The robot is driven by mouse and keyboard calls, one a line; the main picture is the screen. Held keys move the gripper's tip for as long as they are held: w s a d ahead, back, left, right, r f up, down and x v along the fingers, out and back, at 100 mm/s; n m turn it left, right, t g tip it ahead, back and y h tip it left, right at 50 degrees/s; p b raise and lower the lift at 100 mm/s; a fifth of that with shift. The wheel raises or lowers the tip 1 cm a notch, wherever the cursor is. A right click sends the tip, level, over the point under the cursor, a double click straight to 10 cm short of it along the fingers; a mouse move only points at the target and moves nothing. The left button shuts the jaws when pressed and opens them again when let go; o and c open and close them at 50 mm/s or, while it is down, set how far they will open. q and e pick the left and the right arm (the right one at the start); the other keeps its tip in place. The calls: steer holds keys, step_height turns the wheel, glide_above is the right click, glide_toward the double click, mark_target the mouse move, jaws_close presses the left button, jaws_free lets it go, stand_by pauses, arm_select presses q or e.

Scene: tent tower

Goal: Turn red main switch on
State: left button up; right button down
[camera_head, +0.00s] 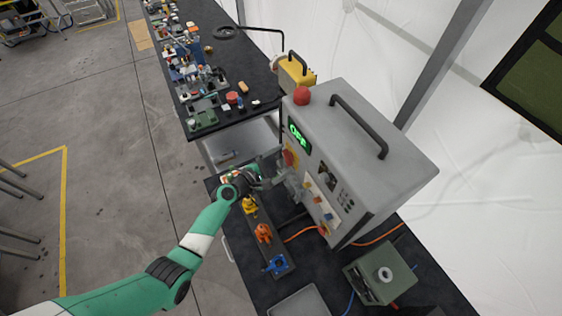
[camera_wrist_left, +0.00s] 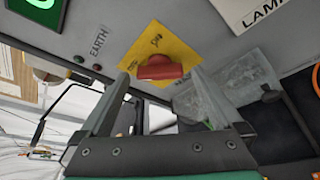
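The red main switch (camera_head: 289,157) is a rotary knob on a yellow plate (camera_wrist_left: 158,45), on the front of a grey control box (camera_head: 365,150). In the left wrist view the red knob (camera_wrist_left: 161,68) lies just ahead of and between the fingertips. My left gripper (camera_head: 278,168) is at the box front with its fingers apart, one on each side of the knob; contact cannot be told. It also shows in the left wrist view (camera_wrist_left: 160,82). A green display (camera_head: 298,135) on the box reads OFF. My right gripper does not show.
Yellow, orange and blue (camera_head: 277,264) parts stand on a strip in front. A green box (camera_head: 380,275) sits at the lower right. Another cluttered table stands behind.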

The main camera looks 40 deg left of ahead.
arm_select(q)
steer(key=c, duration=1.3)
steer(key=shift+o, duration=0.2)
steer(key=m+t+b, duration=0.2)
steer(key=m+b, duration=0.3)
steer(key=b, duration=0.6)
steer(key=f+m+t+b, duration=0.1)
steer(key=m+t+b, duration=0.1)
steer(key=m+b, duration=0.4)
steer(key=m+t+b, duration=0.2)
steer(key=m+b, duration=0.4)
steer(key=b, duration=1)
steer(key=shift+f, duration=0.2)
steer(key=o, duration=1.3)
